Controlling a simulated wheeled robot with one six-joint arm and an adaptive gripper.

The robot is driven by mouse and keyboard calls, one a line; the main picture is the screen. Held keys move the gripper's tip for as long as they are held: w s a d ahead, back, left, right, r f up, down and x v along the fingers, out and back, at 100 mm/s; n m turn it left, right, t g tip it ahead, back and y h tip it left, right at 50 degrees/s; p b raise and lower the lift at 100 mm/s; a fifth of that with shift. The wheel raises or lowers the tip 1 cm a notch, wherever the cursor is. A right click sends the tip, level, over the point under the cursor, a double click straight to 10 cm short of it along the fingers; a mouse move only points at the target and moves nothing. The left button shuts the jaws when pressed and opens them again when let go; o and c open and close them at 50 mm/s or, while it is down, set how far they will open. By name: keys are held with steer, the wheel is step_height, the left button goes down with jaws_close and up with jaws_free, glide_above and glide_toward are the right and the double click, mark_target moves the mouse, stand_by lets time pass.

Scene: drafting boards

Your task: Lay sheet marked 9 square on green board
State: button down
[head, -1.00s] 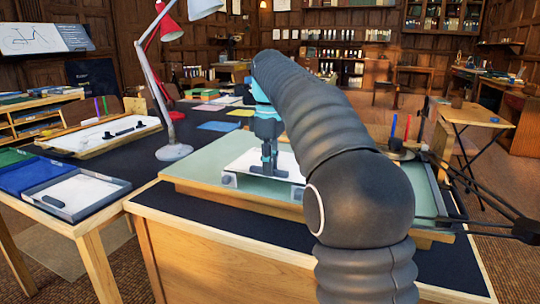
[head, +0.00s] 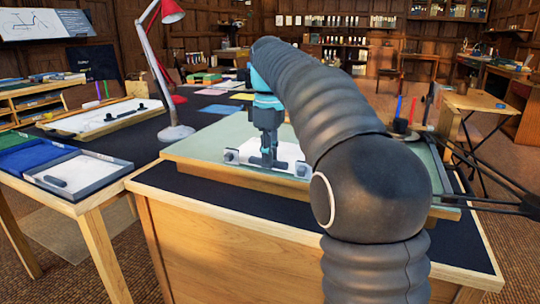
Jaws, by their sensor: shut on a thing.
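A white sheet (head: 287,153) lies on the pale green board (head: 205,139), roughly in line with its front edge; any mark on it is too small to read. Small grey blocks sit at its near left corner (head: 231,156) and near right corner (head: 302,169). My gripper (head: 268,158) points down over the sheet, shut on a small dark bar (head: 257,162) low at the sheet's near part. I cannot tell whether the bar touches the sheet. My arm hides the right part of the board.
A grey tray (head: 103,177) at the left holds white paper and a dark bar. A blue tray (head: 35,155) is beside it. A red lamp (head: 176,132) stands behind the board's left end. Pens in a dark holder (head: 402,126) stand at right.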

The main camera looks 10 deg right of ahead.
steer(key=shift+f, duration=0.35)
stand_by(0.7)
steer(key=c, duration=1)
jaws_free()
steer(key=shift+c, duration=0.2)
steer(key=shift+r, duration=3.75)
